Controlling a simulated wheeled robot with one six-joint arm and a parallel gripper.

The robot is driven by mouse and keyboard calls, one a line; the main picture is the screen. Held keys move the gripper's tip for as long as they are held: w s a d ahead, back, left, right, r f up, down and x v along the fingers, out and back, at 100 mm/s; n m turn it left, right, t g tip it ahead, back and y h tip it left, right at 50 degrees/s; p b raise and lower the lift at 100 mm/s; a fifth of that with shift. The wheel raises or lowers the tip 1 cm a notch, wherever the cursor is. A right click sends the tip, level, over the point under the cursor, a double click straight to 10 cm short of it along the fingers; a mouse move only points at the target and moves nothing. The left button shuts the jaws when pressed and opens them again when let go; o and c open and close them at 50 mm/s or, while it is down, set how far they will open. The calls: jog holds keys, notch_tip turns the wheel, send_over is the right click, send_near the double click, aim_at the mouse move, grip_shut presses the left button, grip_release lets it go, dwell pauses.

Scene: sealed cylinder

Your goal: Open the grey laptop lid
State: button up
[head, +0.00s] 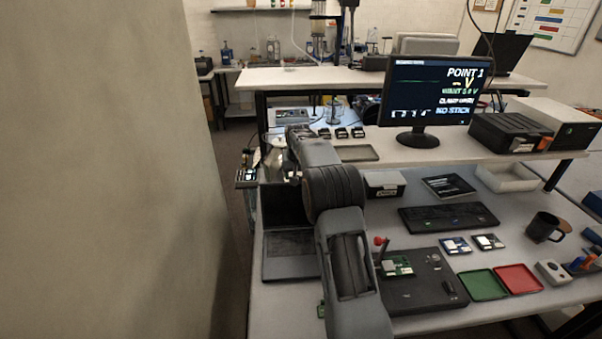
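The laptop (290,255) stands at the left edge of the near bench, with its dark grey keyboard deck facing up. Its lid (284,206) is raised from the back edge of the deck, with a dark screen facing me. My arm covers the laptop's right side and part of the lid. My gripper (293,179) appears to be at the far end of the arm, close to the lid's top edge. Its fingers are small and partly hidden, so I cannot tell whether they touch the lid or are open.
Right of my arm are a black board box (420,285), a keyboard (448,217), green (483,285) and red (518,279) trays and a mug (543,227). A monitor (425,92) stands behind on a raised shelf. A plain wall (100,170) fills the left.

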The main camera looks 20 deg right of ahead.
jog(key=shift+s+f, duration=0.15)
jog(key=shift+f, duration=0.45)
jog(key=o, duration=1.3)
jog(key=v, duration=0.5)
jog(key=b+v, duration=0.1)
jog(key=v, duration=0.3)
jog(key=b+v, duration=0.1)
jog(key=v, duration=0.4)
jog(key=shift+r, duration=0.45)
jog(key=shift+w, duration=0.35)
